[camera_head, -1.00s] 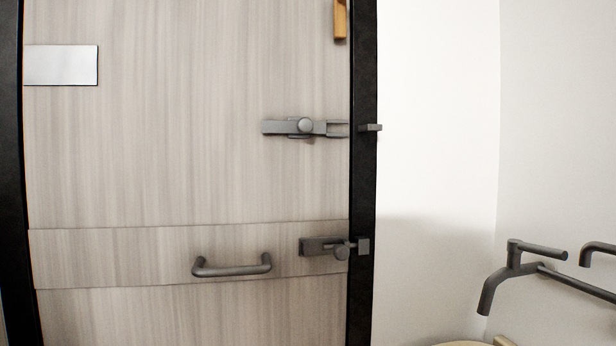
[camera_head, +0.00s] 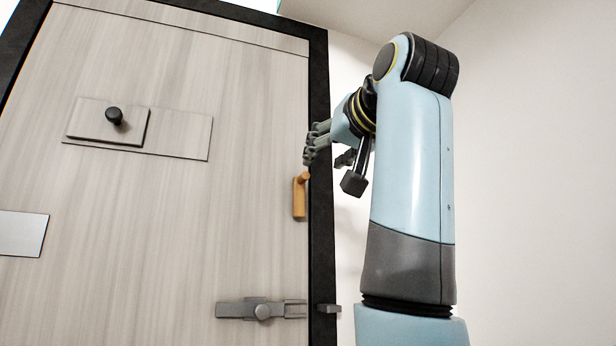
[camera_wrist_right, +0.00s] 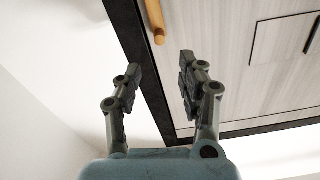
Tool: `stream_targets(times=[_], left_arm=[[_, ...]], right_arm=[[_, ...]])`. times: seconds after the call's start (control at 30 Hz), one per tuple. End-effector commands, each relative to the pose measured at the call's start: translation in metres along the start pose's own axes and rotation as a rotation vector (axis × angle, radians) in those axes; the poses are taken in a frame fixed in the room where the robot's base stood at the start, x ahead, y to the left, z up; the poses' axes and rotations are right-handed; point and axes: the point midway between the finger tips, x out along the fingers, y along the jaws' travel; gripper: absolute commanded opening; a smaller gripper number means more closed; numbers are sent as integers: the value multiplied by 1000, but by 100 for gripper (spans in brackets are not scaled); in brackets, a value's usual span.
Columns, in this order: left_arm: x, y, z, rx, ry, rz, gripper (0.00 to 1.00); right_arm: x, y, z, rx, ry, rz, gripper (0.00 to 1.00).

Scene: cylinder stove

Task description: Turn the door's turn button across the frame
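The turn button is an orange-brown piece (camera_head: 299,198) near the door's right edge, beside the dark frame. It stands upright, along the frame rather than across it, with a rounded knob at its top. In the right wrist view it shows as an orange bar (camera_wrist_right: 154,18) at the top, beyond the fingertips. My right gripper (camera_head: 314,145) is just above the turn button in the head view, over the frame's edge. In the wrist view its two fingers (camera_wrist_right: 159,65) are spread apart with nothing between them. My left gripper is out of view.
The pale wood door (camera_head: 170,220) sits in a black frame (camera_head: 319,100). A grey latch (camera_head: 262,310) is lower down, with a catch (camera_head: 328,309) on the frame. A black knob (camera_head: 114,116) on a small panel is at upper left. White wall lies right of my arm.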

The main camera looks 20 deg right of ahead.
Motion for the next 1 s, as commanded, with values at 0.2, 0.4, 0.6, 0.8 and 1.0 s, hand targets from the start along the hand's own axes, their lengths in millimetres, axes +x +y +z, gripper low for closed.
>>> stream_targets(times=[0.2, 0.4, 0.6, 0.8, 1.0], left_arm=[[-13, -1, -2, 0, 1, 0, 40], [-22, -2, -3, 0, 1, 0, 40], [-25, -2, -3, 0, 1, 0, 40], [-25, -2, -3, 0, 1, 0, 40], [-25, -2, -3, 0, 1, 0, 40]], right_arm=[[44, 0, 1, -2, -8, 2, 40], [78, 0, 0, -2, -5, 1, 40], [94, 0, 1, -1, -3, 0, 40], [95, 1, 2, -1, -3, 0, 40], [95, 0, 2, -1, -3, 0, 23]])
